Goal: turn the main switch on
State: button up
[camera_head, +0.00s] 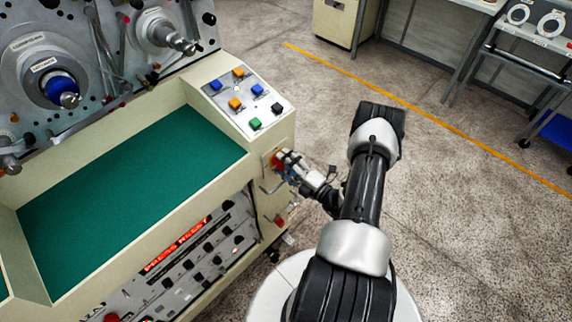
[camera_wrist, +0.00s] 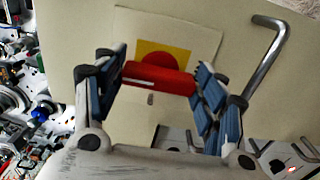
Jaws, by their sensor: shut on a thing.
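The main switch (camera_wrist: 158,78) is a red bar handle on a round red base with a yellow plate (camera_wrist: 146,46) behind it. In the wrist view the bar lies roughly horizontal, with a slight tilt. My gripper (camera_wrist: 160,84) has one finger at each end of the bar and is shut on it. In the head view my gripper (camera_head: 284,164) reaches the right end face of the cream machine, and the red switch (camera_head: 276,161) shows only partly behind the fingers.
A bent metal handle (camera_wrist: 266,60) stands out to the right of the switch. In the head view a button panel (camera_head: 238,98) with several coloured buttons sits above it. A red knob (camera_head: 281,222) is lower on the same face. Open floor (camera_head: 450,190) lies to the right.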

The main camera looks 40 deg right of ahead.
dwell(0.3)
jog(key=o, duration=1.1)
jog(key=shift+c, duration=0.2)
jog(key=shift+s, duration=0.1)
jog(key=s, duration=1.1)
jog(key=shift+s+d, duration=0.4)
jog(key=shift+d, duration=0.05)
jog(key=shift+w+r, duration=0.1)
